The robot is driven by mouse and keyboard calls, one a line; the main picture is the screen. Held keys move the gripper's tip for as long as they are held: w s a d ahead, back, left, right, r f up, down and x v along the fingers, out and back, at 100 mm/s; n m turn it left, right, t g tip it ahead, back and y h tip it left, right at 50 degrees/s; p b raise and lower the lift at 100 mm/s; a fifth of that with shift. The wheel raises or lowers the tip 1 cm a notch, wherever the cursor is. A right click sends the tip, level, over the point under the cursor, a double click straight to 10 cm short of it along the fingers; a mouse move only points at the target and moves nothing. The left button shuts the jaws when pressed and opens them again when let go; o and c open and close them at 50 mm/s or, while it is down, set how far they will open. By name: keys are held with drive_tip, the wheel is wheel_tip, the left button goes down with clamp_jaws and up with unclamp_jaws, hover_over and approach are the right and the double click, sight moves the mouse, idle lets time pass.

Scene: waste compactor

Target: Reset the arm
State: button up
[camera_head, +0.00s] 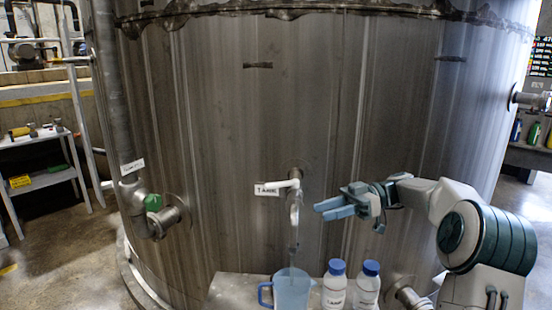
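My arm reaches in from the right, in front of a large metal tank (225,130). My gripper (326,209) points left with its blue fingers roughly level, just right of a small tap (294,205) on the tank. It appears apart from the tap, and nothing shows held in it. The two fingers look close together from this angle, so their gap is unclear. A blue translucent jug (292,292) stands below the tap. A pale, thin streak runs from the tap's spout down toward the jug; I cannot tell whether it is liquid.
Two white bottles with blue caps, a left one (334,290) and a right one (367,290), stand beside the jug on a low ledge (235,290). Shelves (45,180) stand far left; floor (60,240) is clear there.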

drive_tip(key=s+a+f+m+t+h+p, duration=0.1)
drive_tip(key=s+a+f+m+h, duration=0.1)
drive_tip(key=s+a+m+h, duration=0.25)
drive_tip(key=s+a+f+m+t+h+p, duration=0.1)
drive_tip(key=s+a+f+m+h, duration=0.1)
drive_tip(key=s+m+h, duration=0.4)
drive_tip(key=s+d+f+m+t+h+p, duration=0.1)
drive_tip(key=s+d+f+m+t+h, duration=0.1)
drive_tip(key=s, duration=0.6)
drive_tip(key=s+d+f+m+t+h+p, duration=0.1)
drive_tip(key=s+d+f+m+t+h, duration=0.1)
drive_tip(key=s+d+m, duration=0.4)
drive_tip(key=shift+s+d+m+t+h, duration=0.35)
drive_tip(key=shift+s+m+t+h, duration=0.35)
drive_tip(key=shift+s, duration=0.75)
idle(4.1)
